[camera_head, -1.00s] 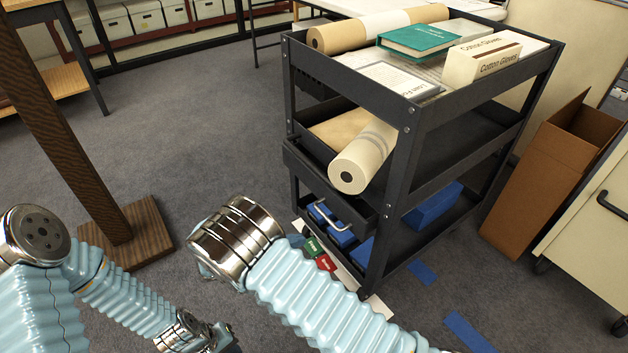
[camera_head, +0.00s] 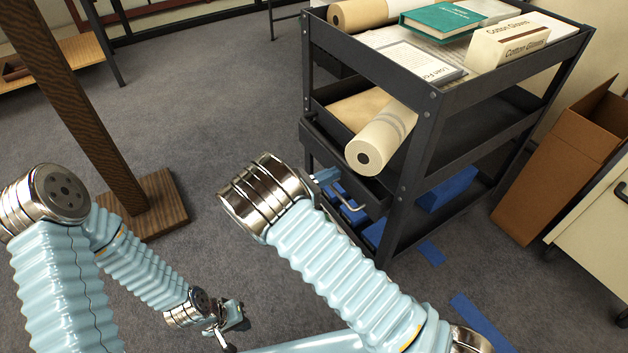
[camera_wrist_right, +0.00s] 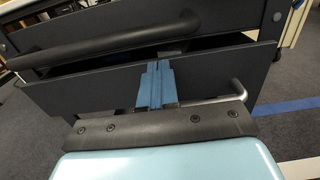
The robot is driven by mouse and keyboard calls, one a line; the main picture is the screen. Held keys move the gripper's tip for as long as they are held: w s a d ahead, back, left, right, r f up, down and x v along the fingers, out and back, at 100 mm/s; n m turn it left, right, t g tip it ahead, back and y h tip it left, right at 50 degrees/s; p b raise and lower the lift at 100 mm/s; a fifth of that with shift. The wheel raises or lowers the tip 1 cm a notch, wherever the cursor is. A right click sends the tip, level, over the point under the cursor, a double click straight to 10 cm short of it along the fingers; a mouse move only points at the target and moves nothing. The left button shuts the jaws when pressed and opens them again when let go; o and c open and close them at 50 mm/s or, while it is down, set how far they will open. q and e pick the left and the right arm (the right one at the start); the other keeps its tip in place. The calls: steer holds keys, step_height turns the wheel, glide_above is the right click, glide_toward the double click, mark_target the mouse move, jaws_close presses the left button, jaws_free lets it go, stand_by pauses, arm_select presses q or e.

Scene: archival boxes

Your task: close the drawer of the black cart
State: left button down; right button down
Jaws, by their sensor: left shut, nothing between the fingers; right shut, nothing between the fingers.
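The black cart (camera_head: 425,150) stands right of centre in the head view. Its drawer front (camera_head: 318,145), with a metal handle (camera_head: 352,210), sticks out a little below the middle shelf. In the right wrist view a dark gap shows behind the drawer front (camera_wrist_right: 210,75); the handle (camera_wrist_right: 238,90) is at right. My right gripper (camera_head: 327,176) is at the drawer front, left of the handle. Its shut blue fingers (camera_wrist_right: 156,85) overlap the panel; I cannot tell whether they touch. My left gripper (camera_head: 228,328) is low at left, far from the cart, shut and empty.
A paper roll (camera_head: 380,140) juts from the middle shelf above the drawer. A teal book (camera_head: 440,20) and a Cotton Gloves box (camera_head: 505,45) are on top. A brown carton (camera_head: 560,150) stands right of the cart, a wooden post (camera_head: 85,120) at left. Open carpet lies between.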

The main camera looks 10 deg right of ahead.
mark_target(343, 169)
steer(key=shift+w+d, duration=0.15)
steer(key=shift+d, duration=0.4)
steer(key=shift+x, duration=1.35)
steer(key=shift+a, duration=0.1)
